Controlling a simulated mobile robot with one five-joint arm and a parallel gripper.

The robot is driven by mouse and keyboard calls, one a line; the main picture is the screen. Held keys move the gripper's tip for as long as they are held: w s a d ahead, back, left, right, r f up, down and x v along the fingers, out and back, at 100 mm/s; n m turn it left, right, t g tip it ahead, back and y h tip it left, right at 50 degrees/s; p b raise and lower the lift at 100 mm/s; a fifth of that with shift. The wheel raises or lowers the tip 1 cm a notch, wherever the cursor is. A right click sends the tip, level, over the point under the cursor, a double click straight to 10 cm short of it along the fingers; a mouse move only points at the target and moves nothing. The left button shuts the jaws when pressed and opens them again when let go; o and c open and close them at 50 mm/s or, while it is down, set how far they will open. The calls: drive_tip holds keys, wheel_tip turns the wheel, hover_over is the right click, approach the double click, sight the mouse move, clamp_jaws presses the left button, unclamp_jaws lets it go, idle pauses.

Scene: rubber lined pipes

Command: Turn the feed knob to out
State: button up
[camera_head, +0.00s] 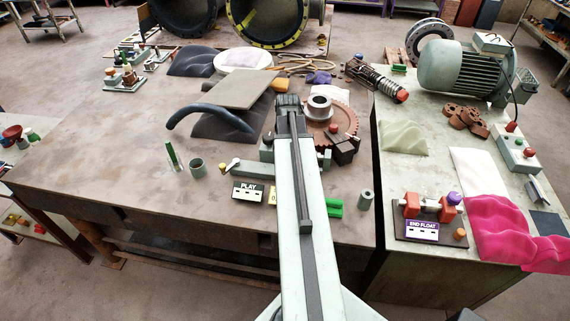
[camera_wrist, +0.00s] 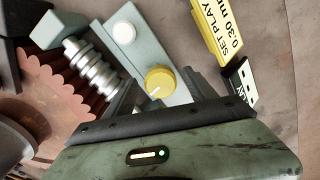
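A yellow round knob (camera_wrist: 160,80) with a white pointer line sits on a pale green-grey block (camera_wrist: 142,58) in the wrist view. The line points toward the lower left. I see no "feed" or "out" lettering near it. My gripper (camera_wrist: 165,94) shows dark fingers spread on either side of the knob, which appears between or just beyond them; contact cannot be told. In the head view my arm covers the middle of the block (camera_head: 255,169), and the knob cannot be made out there.
A yellow "SET PLAY 0.30" sign (camera_wrist: 222,30) and black PLAY sign (camera_wrist: 241,82) stand right. A dark curved hose (camera_head: 198,112) lies left on the bench (camera_head: 120,165).

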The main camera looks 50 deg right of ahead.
wheel_tip(320, 180, up, 8)
drive_tip(key=p, duration=0.8)
drive_tip(key=shift+f, duration=0.1)
drive_tip(key=w+a+f+n+b, duration=0.15)
drive_tip(key=w+a, duration=0.25)
drive_tip(key=a, duration=0.6)
drive_tip(key=w+a+f+n+b, duration=0.1)
drive_tip(key=w+a+n, duration=0.1)
drive_tip(key=w+a, duration=0.5)
drive_tip(key=w+a+f+n+b, duration=0.1)
drive_tip(key=w+a, duration=0.1)
drive_tip(key=a, duration=1)
drive_tip(key=s+a+m+b, duration=0.1)
drive_tip(key=a+m, duration=0.5)
drive_tip(key=a, duration=0.6)
drive_tip(key=shift+s+f+m, duration=0.35)
drive_tip(key=shift+s+f, duration=0.1)
drive_tip(key=shift+s, duration=0.1)
